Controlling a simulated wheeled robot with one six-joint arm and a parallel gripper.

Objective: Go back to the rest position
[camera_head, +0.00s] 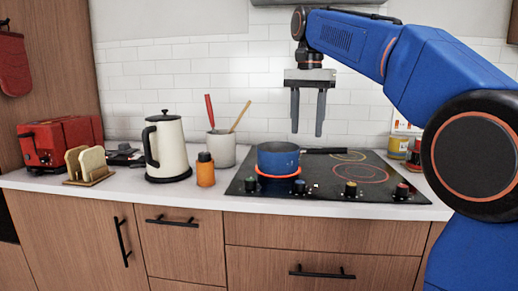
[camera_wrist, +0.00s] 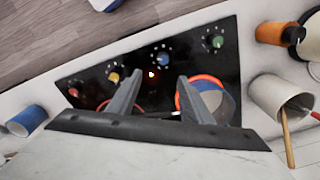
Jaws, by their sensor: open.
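My gripper (camera_head: 307,112) is open and empty in the head view, pointing down above the black stove (camera_head: 240,184). It hangs over the back part of the stove, higher than the blue pot (camera_head: 278,160) and a little to its right. The pot sits on the front left burner, which glows orange-red around its base. In the wrist view my gripper (camera_wrist: 158,95) has its two fingers apart with nothing between them. The pot (camera_wrist: 222,104) shows partly behind the right finger there, and the stove (camera_wrist: 135,70) lies below.
A white kettle (camera_head: 167,148), an orange bottle (camera_head: 205,170) and a utensil crock (camera_head: 221,149) stand left of the stove. A red toaster (camera_head: 42,146) and a bread rack (camera_head: 88,165) are farther left. Cans (camera_head: 399,147) stand at the right. A second burner (camera_head: 360,173) glows and is empty.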

